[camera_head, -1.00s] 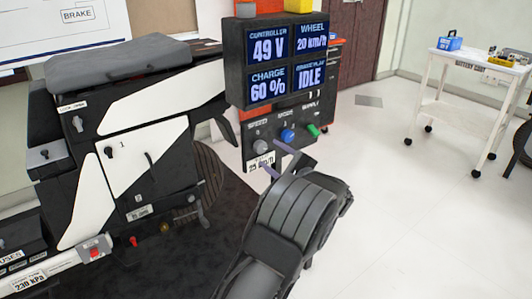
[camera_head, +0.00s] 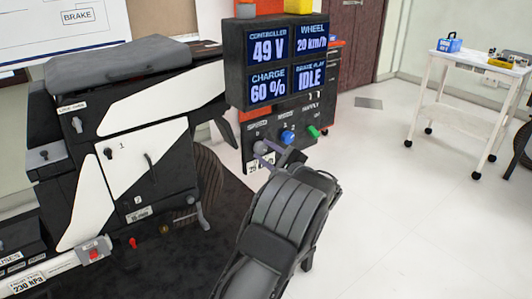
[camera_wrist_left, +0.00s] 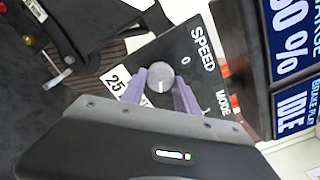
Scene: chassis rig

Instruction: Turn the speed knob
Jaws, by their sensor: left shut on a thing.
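The speed knob (camera_head: 260,147) is a small grey round knob on the dark control panel, below the display. My left gripper (camera_head: 268,152) reaches it from the lower right, with its purple fingers at the knob. In the left wrist view the knob (camera_wrist_left: 160,74) sits between the two purple fingertips, under the SPEED label (camera_wrist_left: 202,42). The left gripper is shut on it. The knob's pointer line shows pale, but its setting is hard to read. The display (camera_head: 287,62) reads 49 V, 20 km/h, 60 % and IDLE. My right gripper is not in view.
A blue knob (camera_head: 287,137) and a green switch (camera_head: 313,131) are close to the right of the speed knob. The black and white chassis (camera_head: 140,150) stands at left. A white cart (camera_head: 470,100) stands far right, with clear floor between.

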